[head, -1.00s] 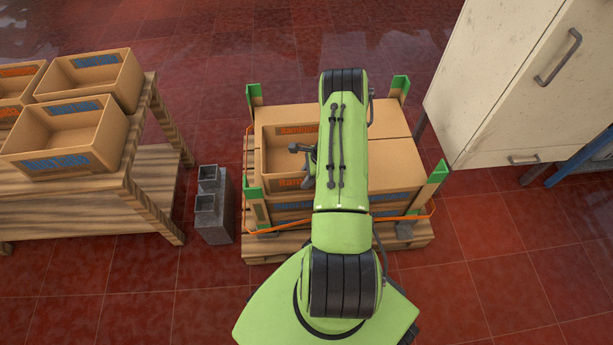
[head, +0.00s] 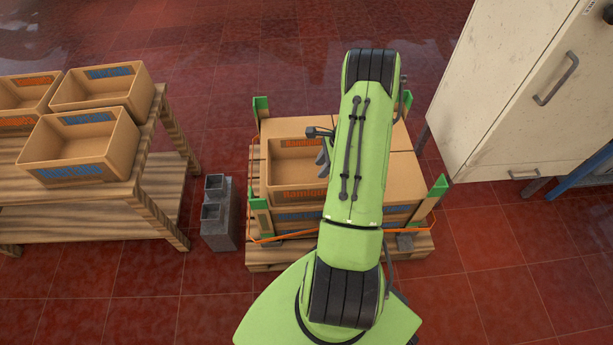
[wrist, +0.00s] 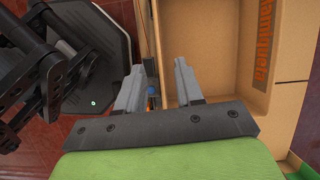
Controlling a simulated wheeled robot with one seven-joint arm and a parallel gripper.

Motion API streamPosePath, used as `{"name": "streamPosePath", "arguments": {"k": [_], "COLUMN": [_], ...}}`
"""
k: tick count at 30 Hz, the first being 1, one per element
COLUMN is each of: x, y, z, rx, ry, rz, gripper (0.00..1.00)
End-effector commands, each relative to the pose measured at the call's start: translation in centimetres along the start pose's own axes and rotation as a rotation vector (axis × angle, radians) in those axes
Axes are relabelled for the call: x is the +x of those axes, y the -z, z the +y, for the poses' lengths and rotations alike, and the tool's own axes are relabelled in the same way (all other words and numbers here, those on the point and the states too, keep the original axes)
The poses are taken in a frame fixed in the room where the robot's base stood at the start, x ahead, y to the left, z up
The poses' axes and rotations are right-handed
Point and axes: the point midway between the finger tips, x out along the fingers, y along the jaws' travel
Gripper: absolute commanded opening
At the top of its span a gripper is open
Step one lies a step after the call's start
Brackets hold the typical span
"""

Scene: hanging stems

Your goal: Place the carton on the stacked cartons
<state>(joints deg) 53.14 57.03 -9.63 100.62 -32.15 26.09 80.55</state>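The open-topped carton (head: 287,165) with orange lettering rests on the left front part of the stacked cartons (head: 404,178). It sits level and looks roughly in line with their left edge. My gripper (wrist: 157,66) is open, with its fingers apart and one on each side of the carton's wall (wrist: 159,40) in the wrist view. I cannot tell if a finger touches the wall. In the head view my gripper (head: 322,157) shows partly over the carton, and my arm hides its right part.
The stack stands on a wooden pallet (head: 275,256) with green corner posts (head: 436,187) and an orange strap. Grey blocks (head: 218,228) stand to its left. A wooden table (head: 150,172) at left holds several open cartons. A white cabinet (head: 505,105) stands at right.

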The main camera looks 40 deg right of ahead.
Motion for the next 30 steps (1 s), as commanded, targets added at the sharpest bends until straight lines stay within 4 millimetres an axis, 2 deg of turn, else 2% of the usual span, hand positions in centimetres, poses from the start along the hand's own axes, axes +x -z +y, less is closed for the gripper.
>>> {"name": "streamPosePath", "arguments": {"k": [1,4,8,9,11,12,14,15,18,22,25,30], "x": [-1.8,-6.2,-12.0,-13.8,-16.2,-17.8,-19.8,-21.0,-23.5,-25.1,-25.5,-25.6], "y": [-2.2,-7.8,-15.8,-18.2,-21.3,-23.2,-25.4,-26.5,-27.8,-27.3,-26.6,-26.2], "z": [-0.7,-1.0,1.3,2.6,5.0,6.9,10.1,12.3,17.9,23.4,25.4,26.1], "rx": [-0.090,-0.347,-0.729,-0.854,-1.042,-1.168,-1.353,-1.477,-1.771,-2.069,-2.195,-2.242], "ry": [0.013,0.023,0.032,0.035,0.041,0.045,0.052,0.058,0.075,0.098,0.107,0.108], "rz": [0.016,0.065,0.135,0.156,0.190,0.213,0.247,0.270,0.332,0.401,0.434,0.446], "gripper": [0.36,0.36,0.36,0.36,0.36,0.36,0.36,0.36,0.36,0.36,0.36,0.36]}}
